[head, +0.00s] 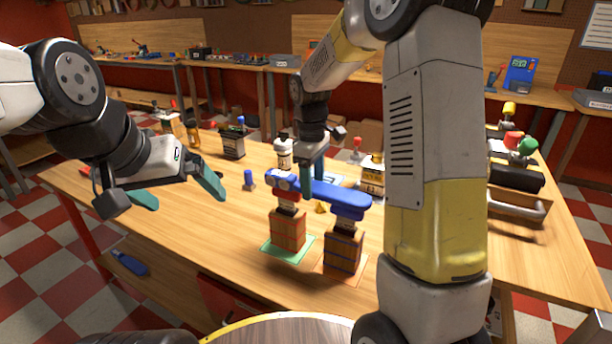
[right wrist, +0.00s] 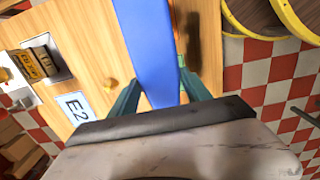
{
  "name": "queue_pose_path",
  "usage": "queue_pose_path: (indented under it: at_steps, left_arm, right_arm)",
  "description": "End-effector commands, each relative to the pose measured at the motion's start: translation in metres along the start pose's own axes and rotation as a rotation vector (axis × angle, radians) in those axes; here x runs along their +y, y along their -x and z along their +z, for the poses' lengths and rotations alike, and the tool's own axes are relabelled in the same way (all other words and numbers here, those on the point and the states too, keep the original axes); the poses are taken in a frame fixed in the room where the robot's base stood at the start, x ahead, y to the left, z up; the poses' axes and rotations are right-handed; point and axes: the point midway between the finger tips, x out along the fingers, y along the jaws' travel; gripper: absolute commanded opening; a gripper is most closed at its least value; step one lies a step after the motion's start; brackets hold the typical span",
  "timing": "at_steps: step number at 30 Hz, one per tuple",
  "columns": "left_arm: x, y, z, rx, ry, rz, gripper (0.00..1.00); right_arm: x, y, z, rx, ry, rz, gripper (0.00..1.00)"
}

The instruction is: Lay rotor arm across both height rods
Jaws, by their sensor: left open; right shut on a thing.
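In the right wrist view, the rotor arm (right wrist: 150,45) runs lengthwise between the fingers (right wrist: 160,92). Its ends are above two upright stacks, which seem to be the height rods: one (head: 287,230) on a green mat, one (head: 342,250) on an orange mat. The tops of the stacks are hidden under the rotor arm, and I cannot tell whether it touches them. My left gripper (head: 182,194) is open and empty above the table's left side.
The wooden table (head: 200,220) is clear at front left. A small blue-topped piece (head: 249,180) stands left of the stacks. Bottles and a dark box (head: 233,145) stand behind.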

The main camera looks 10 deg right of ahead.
Motion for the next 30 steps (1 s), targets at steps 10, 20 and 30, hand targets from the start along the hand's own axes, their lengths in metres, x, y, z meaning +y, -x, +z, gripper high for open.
queue_pose_path:
  at_steps: [10, 20, 30]
  left_arm:
    - [0.000, 0.000, 0.000, 0.000, 0.000, 0.000, 1.00]
    - [0.000, 0.000, 0.000, 0.000, 0.000, 0.000, 1.00]
    - [0.000, 0.000, 0.000, 0.000, 0.000, 0.000, 1.00]
  right_arm:
    - [0.000, -0.007, 0.000, 0.000, 0.000, 0.000, 0.00]
    - [0.000, -0.009, -0.001, 0.000, 0.000, 0.000, 0.81]
    - [0.001, 0.004, -0.001, 0.002, 0.000, 0.002, 0.81]
